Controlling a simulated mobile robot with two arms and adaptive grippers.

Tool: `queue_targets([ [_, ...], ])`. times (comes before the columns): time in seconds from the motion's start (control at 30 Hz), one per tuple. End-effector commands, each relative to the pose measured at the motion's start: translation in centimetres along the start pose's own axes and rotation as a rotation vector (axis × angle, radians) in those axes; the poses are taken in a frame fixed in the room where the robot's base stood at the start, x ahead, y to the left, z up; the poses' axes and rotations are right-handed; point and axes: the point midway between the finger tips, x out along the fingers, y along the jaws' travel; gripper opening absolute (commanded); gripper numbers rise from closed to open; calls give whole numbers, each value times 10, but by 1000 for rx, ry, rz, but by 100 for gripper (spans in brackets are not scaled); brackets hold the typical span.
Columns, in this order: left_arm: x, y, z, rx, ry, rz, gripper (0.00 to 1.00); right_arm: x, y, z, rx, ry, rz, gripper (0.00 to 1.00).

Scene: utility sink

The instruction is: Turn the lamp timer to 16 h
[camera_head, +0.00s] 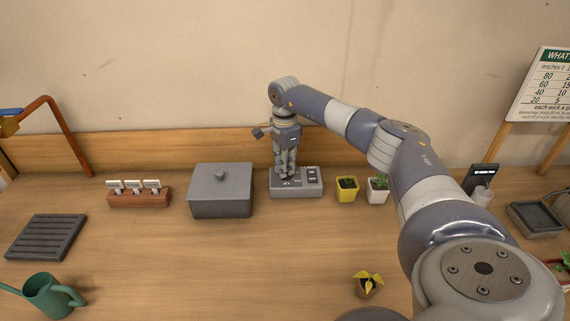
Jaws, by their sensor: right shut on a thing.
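The lamp timer (309,191) is a small grey box with a dark display panel on its right side. It stands on the wooden bench near the back board, right of a grey lidded box. My right gripper (287,176) points straight down onto the left part of the timer. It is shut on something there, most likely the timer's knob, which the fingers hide. The timer's setting is too small to read. My left gripper is not in the view.
The grey lidded box (221,194) stands close left of the timer. A yellow pot (346,194) and a white pot (377,195) stand close right. A seedling (367,284) is in front. A green watering can (48,297) stands front left. The bench's middle is clear.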

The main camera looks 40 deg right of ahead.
Motion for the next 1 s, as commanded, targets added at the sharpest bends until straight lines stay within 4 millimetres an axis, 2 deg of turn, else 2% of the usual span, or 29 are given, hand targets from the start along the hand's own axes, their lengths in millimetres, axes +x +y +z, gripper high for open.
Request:
queue_targets([
  [1.0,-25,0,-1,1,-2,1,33,-3,-5,-3,968,-1,-7,0],
])
